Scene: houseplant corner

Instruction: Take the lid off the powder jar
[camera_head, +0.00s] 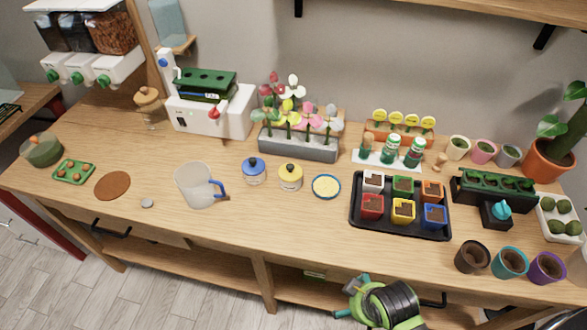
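Two small lidded jars stand side by side near the middle of the wooden worktop. One has a blue lid (254,163) with a knob on a clear or pale body (255,179). The other has a yellow lid (290,170) with a dark knob on a pale body (289,186). Both lids sit on their jars. A taller glass jar with a wooden lid (148,97) stands at the back left. I cannot tell which of these is the powder jar; their contents are too small to make out. Neither of my grippers is in view.
A clear jug with a blue handle (194,186) stands left of the small jars. A grey flower planter (299,148) stands behind. The worktop in front is clear.

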